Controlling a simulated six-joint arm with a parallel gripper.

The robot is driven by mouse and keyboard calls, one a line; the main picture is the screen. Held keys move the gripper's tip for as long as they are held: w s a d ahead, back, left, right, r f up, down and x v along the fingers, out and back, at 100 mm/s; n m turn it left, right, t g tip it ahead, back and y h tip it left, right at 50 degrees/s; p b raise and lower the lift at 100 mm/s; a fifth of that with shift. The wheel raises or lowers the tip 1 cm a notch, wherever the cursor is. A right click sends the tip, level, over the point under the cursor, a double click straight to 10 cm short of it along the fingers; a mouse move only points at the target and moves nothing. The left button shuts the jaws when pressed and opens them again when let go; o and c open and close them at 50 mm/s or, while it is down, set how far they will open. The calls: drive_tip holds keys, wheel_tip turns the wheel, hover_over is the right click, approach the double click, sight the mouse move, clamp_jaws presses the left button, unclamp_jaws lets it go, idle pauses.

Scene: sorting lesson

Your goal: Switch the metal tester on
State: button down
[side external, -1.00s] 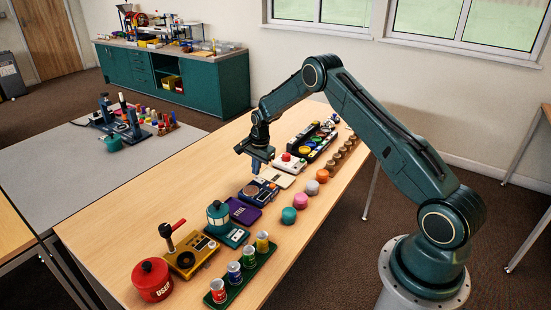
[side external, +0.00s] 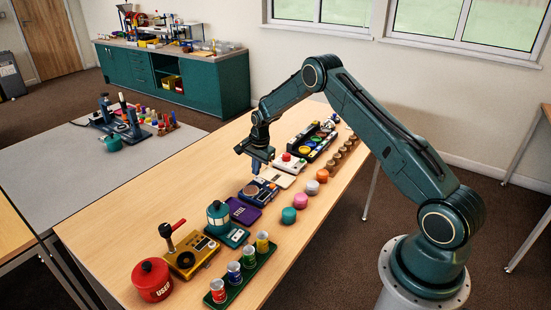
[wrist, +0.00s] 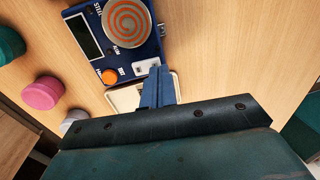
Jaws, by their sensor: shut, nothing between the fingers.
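The metal tester (side external: 266,197) is a dark blue box on the wooden table. In the wrist view, the metal tester (wrist: 125,52) shows a round plate with an orange spiral, a small screen, an orange button and a white switch (wrist: 146,67) near one corner. My gripper (side external: 256,172) is over the tester's far end, pointing down. In the wrist view my gripper (wrist: 158,70) has its blue fingers together and empty, right at the white switch and partly covering it. I cannot tell whether the fingertips touch the switch or which way it is set.
A cream tray (side external: 283,180) lies just beyond the tester and a purple pad (side external: 243,211) just before it. Pink (side external: 301,201) and teal (side external: 289,215) pieces stand to its right. A gold device with a red-handled lever (side external: 192,255) is nearer. The table's left side is clear.

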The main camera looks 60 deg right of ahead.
drive_tip(key=shift+f, duration=0.85)
idle(0.7)
drive_tip(key=shift+r, duration=3.5)
